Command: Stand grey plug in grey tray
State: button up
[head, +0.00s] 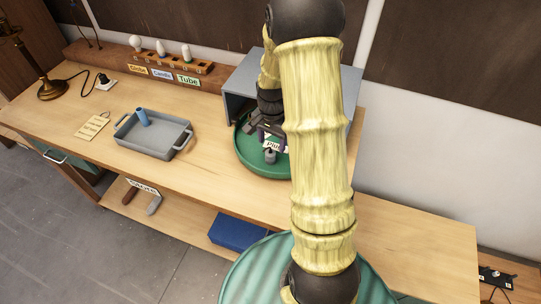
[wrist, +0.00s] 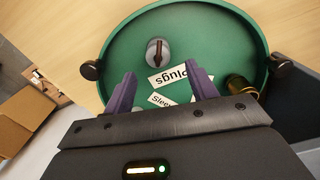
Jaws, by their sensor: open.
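The grey plug (wrist: 157,52) stands in the round green tray (wrist: 122,50), past my fingertips in the wrist view; it also shows in the head view (head: 270,157). My gripper (wrist: 163,86) is open and empty, its purple fingers apart over the green tray, with the plug beyond them and not between them. In the head view my arm hides part of the gripper and of the green tray (head: 246,165). The grey tray (head: 148,151), with handles at its ends, sits left of the green tray on the bench. A blue cylinder (head: 142,117) is in it.
A grey open box (head: 243,80) stands behind the green tray. A rack with bulbs (head: 180,62) runs along the back of the bench. A brass lamp (head: 52,88) stands at the left. The bench between the two trays is clear.

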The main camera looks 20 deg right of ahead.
aim_at(271, 151)
jog(key=shift+s+a+f+p, duration=0.15)
jog(key=shift+f+p, duration=0.8)
jog(key=shift+f, duration=1.65)
jog(key=c, duration=1.1)
jog(key=shift+r, duration=0.1)
jog(key=shift+c, duration=0.2)
notch_tip(271, 151, up, 10)
jog(key=shift+f+b, duration=0.1)
jog(key=shift+b, duration=0.9)
